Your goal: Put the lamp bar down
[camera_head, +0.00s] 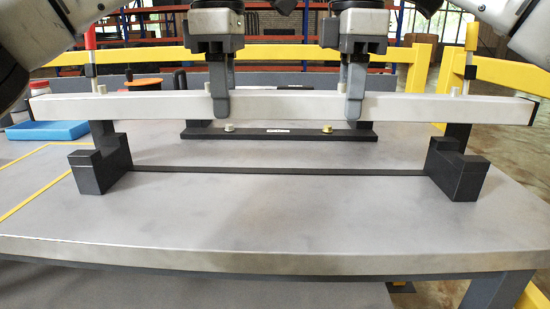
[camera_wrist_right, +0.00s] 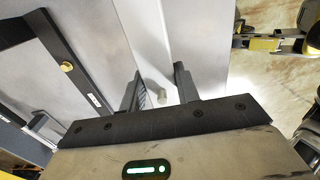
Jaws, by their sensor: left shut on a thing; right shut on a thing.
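The lamp bar (camera_head: 285,106) is a long pale grey beam with dark end caps. It is level across the head view, above the worktable. My left gripper (camera_head: 219,105) is shut on it left of its middle. My right gripper (camera_head: 355,105) is shut on it right of its middle. In the right wrist view the bar (camera_wrist_right: 142,35) runs between the right fingers (camera_wrist_right: 160,92). Two black notched supports, left (camera_head: 101,168) and right (camera_head: 456,172), stand on the table below and nearer than the bar. I cannot tell whether the bar touches anything below.
The grey worktable (camera_head: 280,220) is clear in front. A dark strip (camera_head: 280,171) links the supports. A black plate (camera_head: 290,135) with small knobs lies behind them. A blue tray (camera_head: 47,130) is at the left. Yellow railings (camera_head: 410,57) stand behind.

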